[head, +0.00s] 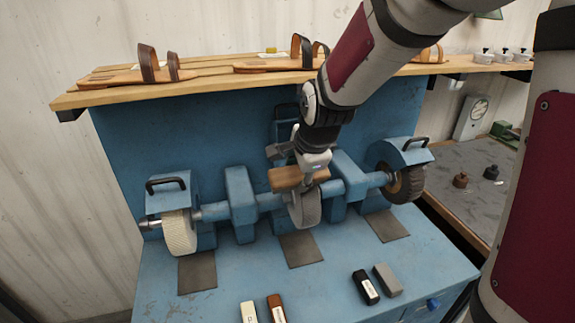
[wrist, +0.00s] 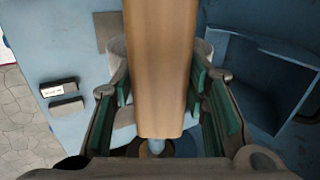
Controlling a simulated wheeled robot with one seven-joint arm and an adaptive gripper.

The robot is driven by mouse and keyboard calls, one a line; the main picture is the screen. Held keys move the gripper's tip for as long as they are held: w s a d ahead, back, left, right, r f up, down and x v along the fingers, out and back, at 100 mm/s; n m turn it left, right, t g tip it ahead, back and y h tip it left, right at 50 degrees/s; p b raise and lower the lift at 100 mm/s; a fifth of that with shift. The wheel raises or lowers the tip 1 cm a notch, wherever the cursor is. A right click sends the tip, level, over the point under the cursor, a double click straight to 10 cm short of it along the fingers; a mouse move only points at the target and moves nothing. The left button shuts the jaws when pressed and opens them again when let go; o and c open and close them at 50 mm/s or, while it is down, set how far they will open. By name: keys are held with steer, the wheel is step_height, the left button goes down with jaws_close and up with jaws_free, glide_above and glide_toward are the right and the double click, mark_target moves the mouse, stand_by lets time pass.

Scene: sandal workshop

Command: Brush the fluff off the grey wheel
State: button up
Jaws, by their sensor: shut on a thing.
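The grey wheel (head: 306,208) sits in the middle of the blue machine's shaft, in the head view. My gripper (head: 300,168) is just above it, shut on a brush with a wooden back (head: 286,179). In the wrist view the brush's wooden back (wrist: 161,70) lies between the green-padded fingers of my gripper (wrist: 163,100) and hides most of the wheel. The brush is at the top of the wheel; I cannot tell whether it touches. No fluff can be made out on the visible part of the wheel.
A pale ribbed wheel (head: 180,233) is at the left and a brown wheel (head: 407,185) at the right, both under guards. Several small blocks, including a black one (head: 365,287), lie on the bench front. Sandals (head: 160,72) stand on the shelf (head: 215,84) behind my arm.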

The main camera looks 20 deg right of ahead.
mark_target(316, 174)
steer(key=shift+b+x, duration=0.45)
steer(key=shift+x, duration=0.5)
stand_by(0.3)
steer(key=shift+d+b, duration=1.3)
steer(key=shift+d, duration=1.75)
steer(key=shift+s+r+p, duration=0.1)
steer(key=shift+p, duration=0.2)
steer(key=shift+a, duration=0.1)
steer(key=shift+a+p, duration=0.85)
steer(key=shift+p, duration=0.05)
steer(key=shift+a+p, duration=0.45)
steer(key=shift+a, duration=0.15)
